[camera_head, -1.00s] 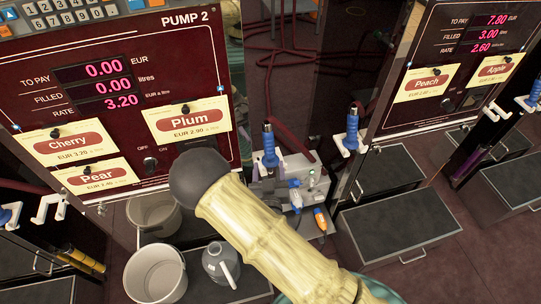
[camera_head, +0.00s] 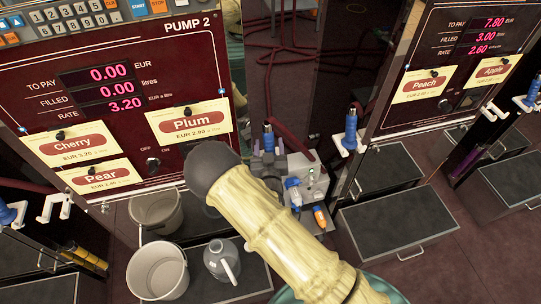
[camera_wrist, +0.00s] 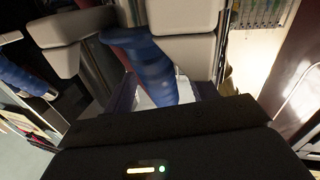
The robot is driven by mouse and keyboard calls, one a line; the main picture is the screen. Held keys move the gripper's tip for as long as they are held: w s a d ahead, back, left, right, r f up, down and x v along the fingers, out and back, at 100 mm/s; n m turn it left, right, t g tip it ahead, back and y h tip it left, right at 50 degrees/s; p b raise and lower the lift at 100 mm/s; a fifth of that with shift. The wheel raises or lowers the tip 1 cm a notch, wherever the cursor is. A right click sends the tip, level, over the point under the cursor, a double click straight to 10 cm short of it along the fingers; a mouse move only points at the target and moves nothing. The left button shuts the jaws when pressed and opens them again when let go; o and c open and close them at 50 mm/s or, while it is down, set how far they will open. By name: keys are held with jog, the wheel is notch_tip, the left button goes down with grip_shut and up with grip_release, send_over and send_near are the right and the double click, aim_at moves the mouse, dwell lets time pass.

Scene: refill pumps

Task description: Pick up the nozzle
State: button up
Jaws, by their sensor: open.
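A blue-handled nozzle (camera_head: 268,140) stands upright at the right side of the Pump 2 panel. My gripper (camera_head: 267,164) shows only partly past my arm, right at this nozzle. In the wrist view the blue handle (camera_wrist: 143,66) lies tilted between the two pale grey fingers of my gripper (camera_wrist: 128,32). The fingers are apart; whether either touches the handle I cannot tell. The nozzle's lower part is hidden. Another blue nozzle (camera_head: 351,124) hangs in a white holder to the right. More blue nozzles sit at the far right (camera_head: 531,94) and far left (camera_head: 8,212).
The Pump 2 panel (camera_head: 120,50) stands at left, another pump panel (camera_head: 450,60) at right. A grey bucket (camera_head: 158,272) and a grey jug (camera_head: 222,262) stand below. A grey box with small fittings (camera_head: 312,180) is close behind my arm. Dark drawers (camera_head: 400,215) lie to the right.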

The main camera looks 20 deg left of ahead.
jog(key=shift+x, duration=1.2)
jog(key=shift+c, duration=0.3)
jog(key=c, duration=1.1)
